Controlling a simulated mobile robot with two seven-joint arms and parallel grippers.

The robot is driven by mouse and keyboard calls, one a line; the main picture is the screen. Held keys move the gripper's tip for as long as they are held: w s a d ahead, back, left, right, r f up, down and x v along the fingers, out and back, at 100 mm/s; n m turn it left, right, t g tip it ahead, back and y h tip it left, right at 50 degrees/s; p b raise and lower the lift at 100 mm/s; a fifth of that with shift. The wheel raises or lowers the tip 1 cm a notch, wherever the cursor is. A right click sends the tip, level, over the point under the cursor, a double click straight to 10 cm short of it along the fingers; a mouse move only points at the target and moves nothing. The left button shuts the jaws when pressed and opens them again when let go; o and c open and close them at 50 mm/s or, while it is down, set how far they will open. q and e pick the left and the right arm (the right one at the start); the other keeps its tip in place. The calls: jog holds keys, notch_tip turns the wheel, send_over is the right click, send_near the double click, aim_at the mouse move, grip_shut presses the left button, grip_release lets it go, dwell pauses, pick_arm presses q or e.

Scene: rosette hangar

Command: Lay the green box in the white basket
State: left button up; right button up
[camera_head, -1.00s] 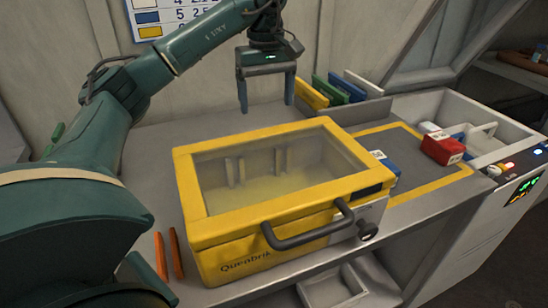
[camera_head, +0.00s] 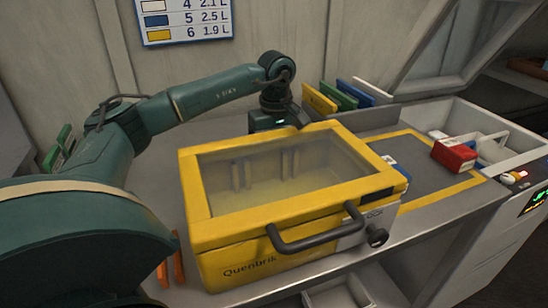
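I cannot pick out a green box for certain. A green upright slab (camera_head: 338,96) stands in a row at the back wall, between a yellow one and a blue one. A white shape with a raised handle, perhaps the white basket (camera_head: 492,146), sits in the grey bin at right, partly hidden by a red box. My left gripper (camera_head: 274,120) points down behind the yellow case, left of the slabs. Its fingers are hidden by the case, so its opening does not show. My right gripper is not in view.
The yellow case (camera_head: 236,229) with a clear lid and dark handle fills the bench middle. A red box (camera_head: 454,156) is at the bin's near edge. A blue box (camera_head: 390,162) is partly behind the case. The yellow-bordered grey mat (camera_head: 425,168) is mostly clear.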

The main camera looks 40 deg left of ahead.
pick_arm(q)
jog(key=shift+f, duration=0.15)
jog(key=c, duration=1.2)
jog(key=shift+c, duration=0.2)
